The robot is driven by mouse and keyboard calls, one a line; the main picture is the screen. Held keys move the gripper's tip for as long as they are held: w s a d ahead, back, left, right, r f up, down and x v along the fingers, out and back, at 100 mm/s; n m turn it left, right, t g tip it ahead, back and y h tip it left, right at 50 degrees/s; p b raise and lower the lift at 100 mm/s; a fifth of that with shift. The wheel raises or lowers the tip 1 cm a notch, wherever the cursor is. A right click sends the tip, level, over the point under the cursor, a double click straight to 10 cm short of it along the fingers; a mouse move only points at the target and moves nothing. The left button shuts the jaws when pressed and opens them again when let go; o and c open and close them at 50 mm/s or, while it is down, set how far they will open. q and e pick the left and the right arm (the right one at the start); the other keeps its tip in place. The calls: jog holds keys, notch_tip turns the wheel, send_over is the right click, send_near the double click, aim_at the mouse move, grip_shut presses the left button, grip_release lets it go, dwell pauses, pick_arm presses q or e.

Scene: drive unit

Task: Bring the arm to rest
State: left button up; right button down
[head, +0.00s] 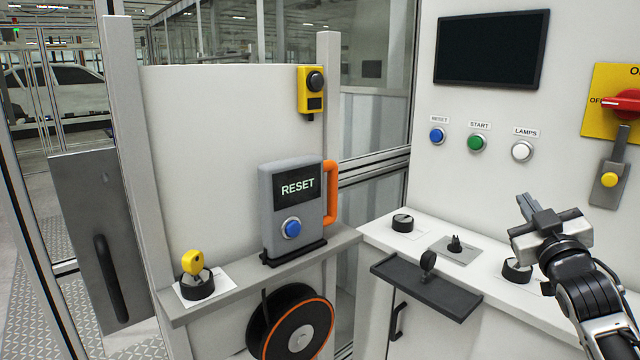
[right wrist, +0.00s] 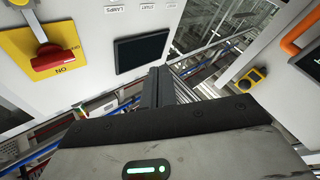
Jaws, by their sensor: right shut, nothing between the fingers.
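My right gripper (head: 527,208) is at the right of the head view, raised in front of the white cabinet and above its counter. Its fingers are shut with nothing between them, and they touch nothing. In the right wrist view its closed fingers (right wrist: 157,88) point toward the gap beside the dark screen. My right arm comes in from the lower right corner of the head view. My left gripper does not show in either view.
The counter (head: 375,232) holds black knobs and a dark tray (head: 425,288) with a black key-like piece. The cabinet wall has buttons, a screen (head: 490,48) and a red switch (head: 622,103).

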jog(key=s+a+f+g+y, duration=0.1)
jog(key=s+a+f+g, duration=0.15)
jog(key=f, duration=0.55)
jog(key=s+a+f+g+y, duration=0.15)
jog(key=a+f, duration=0.25)
jog(key=f, duration=0.4)
jog(key=s+a+f+g, duration=0.1)
jog(key=s+a+f, duration=0.15)
jog(key=f, duration=0.55)
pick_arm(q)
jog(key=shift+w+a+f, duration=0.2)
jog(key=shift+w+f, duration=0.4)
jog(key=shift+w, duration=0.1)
pick_arm(e)
jog(key=s+a+f+g, duration=0.2)
jog(key=s+a+f, duration=0.2)
jog(key=s, duration=0.3)
jog(key=s+a+f+m+g+y, duration=0.1)
jog(key=s+a+f+g, duration=0.1)
jog(key=s+a+f, duration=0.2)
jog(key=s+a+f+m+g+y, duration=0.1)
jog(key=s+a+f, duration=0.3)
jog(key=s+f, duration=0.5)
jog(key=s, duration=0.3)
jog(key=shift+s+g, duration=0.15)
jog(key=shift+g, duration=0.25)
jog(key=shift+a+f, duration=0.1)
